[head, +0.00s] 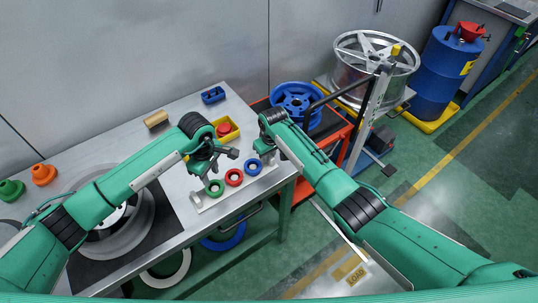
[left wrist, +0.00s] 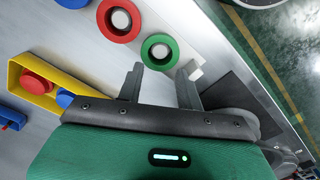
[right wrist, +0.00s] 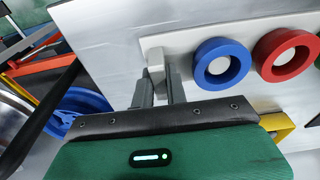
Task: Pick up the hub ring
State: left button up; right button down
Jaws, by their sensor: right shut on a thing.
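Three hub rings sit in a row on a pale rack (head: 222,197) near the table's edge: green (head: 215,188), red (head: 234,177) and blue (head: 253,167). Each surrounds a light round centre. My left gripper (left wrist: 160,86) is open and empty, its fingers beside the green ring (left wrist: 160,52) and near a pale block (left wrist: 191,69) at the rack's end. My right gripper (right wrist: 160,90) is shut on the pale upright block (right wrist: 155,57) at the other end, beside the blue ring (right wrist: 221,63). Its exact contact is partly hidden by the fingers.
A blue holder (head: 213,95) and a tan block (head: 156,118) lie farther back. A large grey wheel (head: 138,222) lies at left on a dark mat. A red cart with a blue wheel (head: 297,98) stands right of the table.

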pick_arm(q)
jog(key=shift+o, duration=0.4)
jog(key=o, duration=0.7)
jog(key=shift+o, duration=1)
jog(key=shift+r, duration=0.1)
notch_tip(320, 180, up, 3)
jog(key=n, duration=0.6)
send_over(215, 188)
jog(key=f, duration=0.4)
jog(key=shift+s+a+f, duration=0.15)
jog(key=shift+s+a, duration=0.05)
jog(key=shift+a, duration=0.05)
jog(key=shift+w+d+f, duration=0.1)
jog(key=shift+f, duration=1.3)
jog(key=shift+w+d+f, duration=0.1)
jog(key=shift+f, duration=1.25)
